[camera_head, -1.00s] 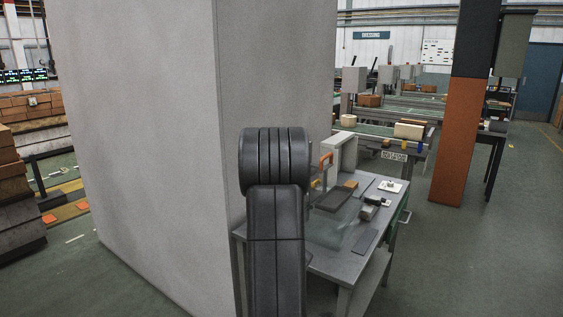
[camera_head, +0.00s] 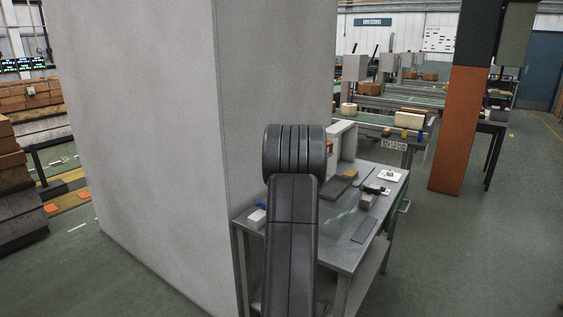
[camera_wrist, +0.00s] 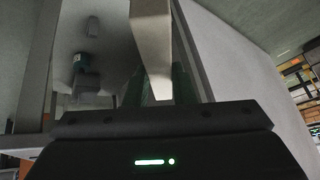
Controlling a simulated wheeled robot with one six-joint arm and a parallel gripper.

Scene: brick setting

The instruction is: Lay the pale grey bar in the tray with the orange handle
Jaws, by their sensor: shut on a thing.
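In the wrist view my gripper (camera_wrist: 158,98) is shut on a pale bar-like piece (camera_wrist: 152,40), which runs up from the dark gripper body and looks like the pale grey bar. Its far end is cut off by the top edge. In the head view my arm hides the gripper and the bar. A small orange patch (camera_head: 330,148) shows just right of my arm at the back of the grey table, perhaps part of the orange handle. The tray under it is mostly hidden, so I cannot tell its outline.
The grey table (camera_head: 340,253) holds a dark flat piece (camera_head: 341,187), a dark plate (camera_head: 364,229) and a white square (camera_head: 391,175). A pale block (camera_head: 257,219) with blue beside it lies at the left end. A big grey column (camera_head: 150,130) stands close on the left.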

